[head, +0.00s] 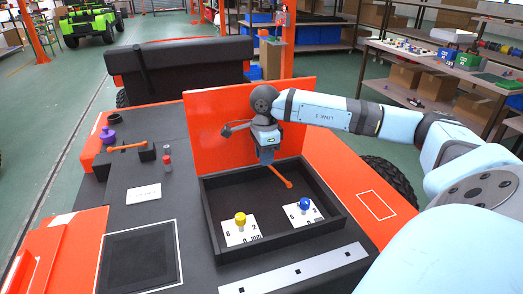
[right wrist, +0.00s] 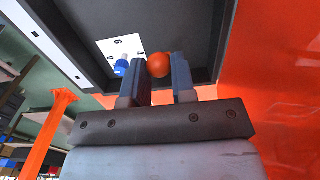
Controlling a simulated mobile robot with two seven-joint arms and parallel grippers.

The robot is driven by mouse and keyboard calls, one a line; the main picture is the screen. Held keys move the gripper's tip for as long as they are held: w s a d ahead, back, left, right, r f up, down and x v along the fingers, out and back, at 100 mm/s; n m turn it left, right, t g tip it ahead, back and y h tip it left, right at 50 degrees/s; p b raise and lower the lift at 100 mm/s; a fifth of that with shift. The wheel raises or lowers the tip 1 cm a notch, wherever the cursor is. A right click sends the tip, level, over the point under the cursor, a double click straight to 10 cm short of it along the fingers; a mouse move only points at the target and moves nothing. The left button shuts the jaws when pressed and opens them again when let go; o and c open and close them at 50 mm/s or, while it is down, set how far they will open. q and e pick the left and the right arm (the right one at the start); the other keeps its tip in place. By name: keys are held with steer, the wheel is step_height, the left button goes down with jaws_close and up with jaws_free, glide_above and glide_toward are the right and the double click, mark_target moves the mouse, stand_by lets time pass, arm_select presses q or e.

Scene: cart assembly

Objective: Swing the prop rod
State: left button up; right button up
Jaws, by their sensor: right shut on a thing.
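The prop rod (head: 281,178) shows as a thin orange rod with a round end, slanting over the back part of the black tray. My right gripper (head: 267,160) points down above the tray's back wall and is shut on the rod. In the right wrist view, the rod's orange ball end (right wrist: 158,65) shows between the two fingers of my right gripper (right wrist: 162,82). The rod's far end is hidden behind the gripper. An upright orange panel (head: 210,130) stands just behind the gripper. My left gripper is not in view.
The black tray (head: 335,232) holds white number cards with a yellow knob (head: 240,218) and a blue knob (head: 304,203). Another orange rod (head: 128,147) lies between dark blocks at left, near a purple piece (head: 108,135). The dark square pad (head: 138,260) is clear.

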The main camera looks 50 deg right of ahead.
steer(key=shift+s+d+r, duration=0.35)
steer(key=shift+d+r, duration=0.1)
steer(key=shift+d, duration=0.25)
steer(key=shift+s+d+r, duration=0.35)
steer(key=shift+d+r, duration=0.05)
steer(key=shift+d, duration=0.25)
steer(key=shift+s+d+r, duration=0.2)
steer(key=shift+s+d, duration=0.1)
steer(key=shift+d, duration=0.25)
steer(key=shift+s+d+r, duration=0.15)
steer(key=shift+s+d, duration=0.15)
steer(key=shift+d, duration=0.25)
steer(key=shift+s+d+r, duration=0.2)
steer(key=shift+s+d, duration=0.1)
steer(key=shift+d, duration=0.25)
steer(key=o, duration=0.8)
